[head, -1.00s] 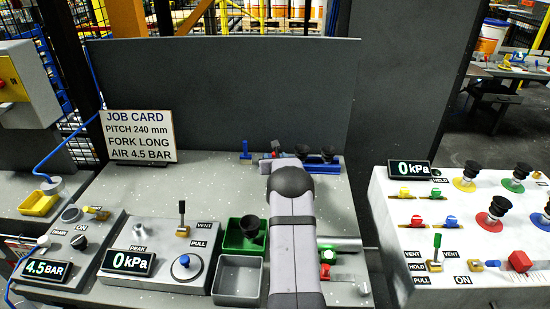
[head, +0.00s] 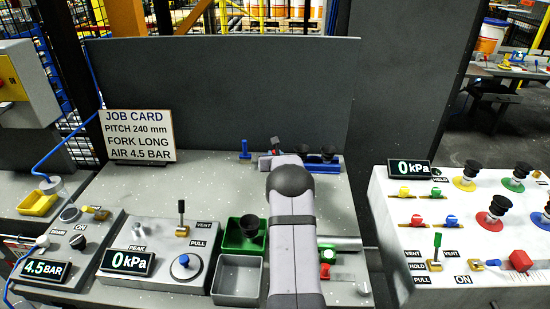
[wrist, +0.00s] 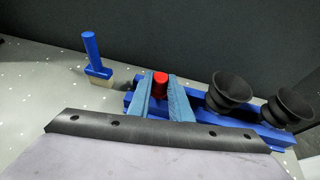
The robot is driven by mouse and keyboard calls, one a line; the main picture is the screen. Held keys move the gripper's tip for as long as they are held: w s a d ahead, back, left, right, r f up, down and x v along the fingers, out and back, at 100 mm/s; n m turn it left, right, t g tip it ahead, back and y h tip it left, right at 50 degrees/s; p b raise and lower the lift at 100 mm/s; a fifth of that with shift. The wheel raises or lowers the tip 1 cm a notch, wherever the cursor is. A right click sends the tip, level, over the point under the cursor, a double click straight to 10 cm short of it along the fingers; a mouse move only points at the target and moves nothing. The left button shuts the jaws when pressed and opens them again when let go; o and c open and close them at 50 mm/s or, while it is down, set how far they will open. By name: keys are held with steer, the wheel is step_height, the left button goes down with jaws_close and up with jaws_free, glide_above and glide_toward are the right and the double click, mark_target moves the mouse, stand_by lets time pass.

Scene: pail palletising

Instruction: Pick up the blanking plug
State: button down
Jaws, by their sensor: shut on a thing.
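The red blanking plug (wrist: 160,84) shows in the wrist view between the two blue-grey fingers of my gripper (wrist: 161,92). The fingers are shut on its sides, and its rounded red top stands out between their tips. The plug is at the left end of a blue rail (wrist: 205,103). Its lower part is hidden by the fingers, so I cannot tell whether it still sits in the rail. In the head view my arm hides the plug and most of my gripper.
Two black suction cups (wrist: 231,88) stand on the rail close to the right of my gripper. A small blue-handled piece (wrist: 94,55) stands to the left. A dark upright panel (head: 220,95) closes off the back. Green (head: 243,240) and grey (head: 237,280) bins lie nearer the front.

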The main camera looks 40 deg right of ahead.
step_height(320, 180, up, 9)
steer(key=shift+b, duration=0.45)
steer(key=shift+r, duration=0.1)
